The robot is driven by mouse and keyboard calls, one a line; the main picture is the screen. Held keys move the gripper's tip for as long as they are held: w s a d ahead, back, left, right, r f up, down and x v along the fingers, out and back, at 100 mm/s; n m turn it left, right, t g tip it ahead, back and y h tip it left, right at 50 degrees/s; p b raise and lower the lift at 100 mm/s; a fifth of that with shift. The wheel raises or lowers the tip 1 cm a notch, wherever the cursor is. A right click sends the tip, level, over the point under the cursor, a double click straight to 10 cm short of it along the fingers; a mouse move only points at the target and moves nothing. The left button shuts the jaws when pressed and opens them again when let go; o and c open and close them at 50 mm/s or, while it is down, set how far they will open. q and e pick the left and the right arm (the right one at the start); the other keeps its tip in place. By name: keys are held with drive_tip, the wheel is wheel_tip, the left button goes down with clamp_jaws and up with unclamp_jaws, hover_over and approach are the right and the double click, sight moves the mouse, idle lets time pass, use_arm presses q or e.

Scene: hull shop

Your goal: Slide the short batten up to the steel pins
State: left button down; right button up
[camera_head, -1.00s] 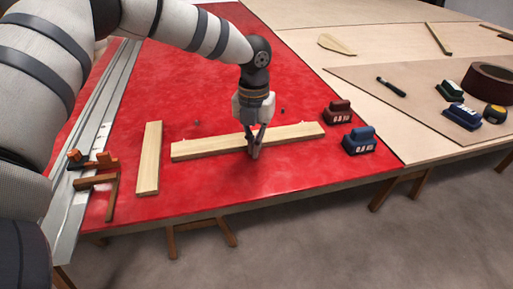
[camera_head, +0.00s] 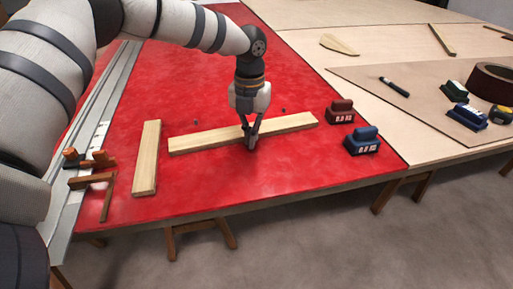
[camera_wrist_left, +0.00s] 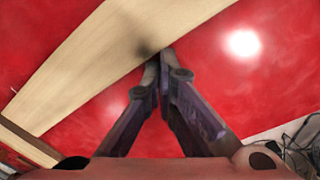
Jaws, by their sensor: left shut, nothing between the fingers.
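A pale wooden batten (camera_head: 205,139) lies crosswise on the red table, flat, just on the near side of two small dark steel pins (camera_head: 196,122) (camera_head: 283,110). A narrow strip of red shows between the batten and the pins. A second pale batten (camera_head: 146,160) lies lengthwise to its left, apart from it. My left gripper (camera_head: 250,146) is shut and empty, pointing down at the near long side of the crosswise batten, around its middle. In the left wrist view the closed fingertips (camera_wrist_left: 158,60) are at the edge of this batten (camera_wrist_left: 110,55), touching or nearly so. My right gripper is not in view.
Blue (camera_head: 361,141) and red (camera_head: 339,111) weights stand to the right of the batten. An orange-handled clamp (camera_head: 88,160) and metal rails (camera_head: 75,200) are at the left edge. The red surface (camera_head: 200,75) beyond the pins is clear.

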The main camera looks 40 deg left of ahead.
use_arm(q)
drive_tip(key=shift+w+a+b, duration=1.15)
drive_tip(key=shift+w+a, duration=0.4)
drive_tip(key=shift+a, duration=0.2)
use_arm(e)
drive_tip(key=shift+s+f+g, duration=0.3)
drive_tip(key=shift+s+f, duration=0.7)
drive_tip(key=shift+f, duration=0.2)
use_arm(q)
drive_tip(key=shift+s+d+r+p, duration=0.5)
drive_tip(key=shift+d+r+p, duration=0.1)
drive_tip(key=shift+p, duration=0.25)
drive_tip(key=shift+s+d+r+p, duration=0.1)
drive_tip(key=shift+s+d+p, duration=0.25)
drive_tip(key=shift+d+p, duration=0.1)
drive_tip(key=shift+s+d, duration=0.1)
drive_tip(key=shift+s, duration=0.05)
wheel_tip(320, 180, up, 8)
drive_tip(key=p, duration=0.2)
drive_tip(key=shift+f, duration=0.2)
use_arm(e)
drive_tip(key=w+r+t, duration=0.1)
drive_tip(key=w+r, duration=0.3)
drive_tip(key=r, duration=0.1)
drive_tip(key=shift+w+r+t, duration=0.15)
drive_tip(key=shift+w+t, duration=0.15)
